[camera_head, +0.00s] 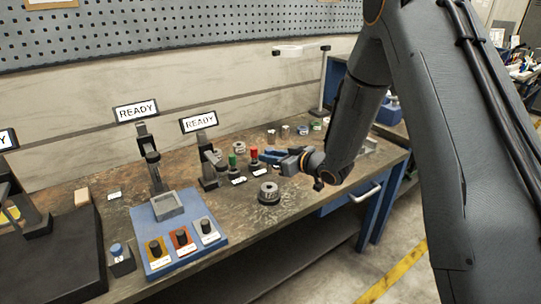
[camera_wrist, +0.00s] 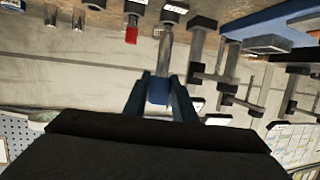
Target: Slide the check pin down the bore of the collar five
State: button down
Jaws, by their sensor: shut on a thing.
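My gripper (camera_head: 270,156) is shut on a pin over the back half of the bench. In the wrist view, the pin's blue handle (camera_wrist: 157,91) sits between the two fingers and its bare metal shaft (camera_wrist: 166,48) points away from them. A grey metal collar (camera_head: 269,188) with a central bore stands on a dark round base, in front of and below my gripper. A smaller ring-shaped metal part (camera_head: 239,146) lies farther back. No number is readable on either, so I cannot tell which is collar five.
A red-handled pin (camera_head: 254,153) and a green-handled pin (camera_head: 232,160) stand close left of my gripper, with white labels in front. Stands with READY signs (camera_head: 136,112) and a blue tray (camera_head: 178,240) with switches are at left. Bench around the collar is clear.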

aim_at(270, 168)
jog(key=shift+f+b, duration=1.3)
jog(key=shift+f, duration=1)
jog(key=shift+f+b, duration=1.7)
jog(key=shift+f, duration=1.1)
jog(key=c, duration=1.4)
grip_release()
jog(key=shift+s, duration=0.1)
jog(key=b+v, duration=0.1)
jog(key=v, duration=0.6)
jog(key=shift+s+d+r+b, duration=0.15)
jog(key=shift+d+b, duration=0.1)
jog(key=shift+b, duration=0.1)
jog(key=shift+d, duration=0.1)
